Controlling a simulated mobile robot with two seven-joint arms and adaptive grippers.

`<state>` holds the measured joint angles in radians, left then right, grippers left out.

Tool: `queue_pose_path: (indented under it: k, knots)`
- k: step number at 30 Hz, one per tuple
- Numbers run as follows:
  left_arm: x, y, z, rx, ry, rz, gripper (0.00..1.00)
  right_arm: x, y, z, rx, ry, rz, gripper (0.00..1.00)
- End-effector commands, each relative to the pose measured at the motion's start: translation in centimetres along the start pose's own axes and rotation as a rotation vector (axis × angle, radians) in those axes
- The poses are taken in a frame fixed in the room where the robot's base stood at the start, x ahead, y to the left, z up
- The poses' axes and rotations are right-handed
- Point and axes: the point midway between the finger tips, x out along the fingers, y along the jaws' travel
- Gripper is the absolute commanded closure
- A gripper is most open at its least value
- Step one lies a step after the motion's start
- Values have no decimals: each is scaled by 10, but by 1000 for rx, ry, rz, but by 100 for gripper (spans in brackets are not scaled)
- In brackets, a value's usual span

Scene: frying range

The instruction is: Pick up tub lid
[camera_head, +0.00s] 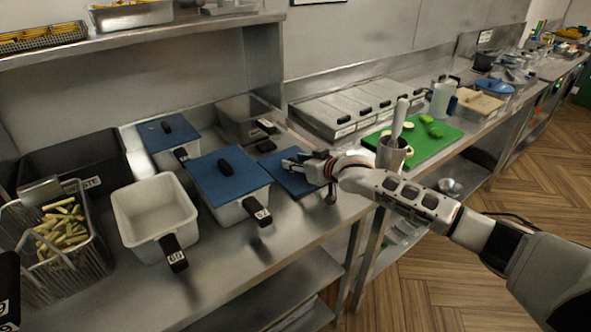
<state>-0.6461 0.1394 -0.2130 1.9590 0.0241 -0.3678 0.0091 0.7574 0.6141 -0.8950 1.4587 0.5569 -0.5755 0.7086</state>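A blue tub lid (294,186) lies flat at counter level, right of the larger lidded tub. My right gripper (294,162) is over this lid, reaching in from the right. Its fingers hide the lid's middle, so I cannot tell whether they touch or grip its knob. A second blue lid (222,183) with a black knob covers a white tub (243,207). A third blue lid (166,127) covers a tub further back. A white tub (137,207) with a black handle stands uncovered at left. My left gripper is out of view.
A wire basket of fries (80,262) stands at far left. A steel pan (236,118) and a lidded steel unit (355,105) are behind. A metal pot with a utensil (393,152) and a green board (432,147) are right of my gripper.

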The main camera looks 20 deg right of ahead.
Motion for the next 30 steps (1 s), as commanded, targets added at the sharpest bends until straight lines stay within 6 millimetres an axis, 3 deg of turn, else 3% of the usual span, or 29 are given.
queue_pose_path:
  k: [6, 10, 23, 30]
  knots:
    - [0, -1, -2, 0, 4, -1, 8, 0, 0, 0, 0, 0, 0, 67]
    - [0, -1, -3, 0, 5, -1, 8, 0, 0, 0, 0, 0, 0, 100]
    - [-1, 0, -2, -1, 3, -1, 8, -1, 0, -2, 0, 1, 0, 100]
    - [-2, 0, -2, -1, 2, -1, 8, -9, 1, -22, 0, 3, 1, 100]
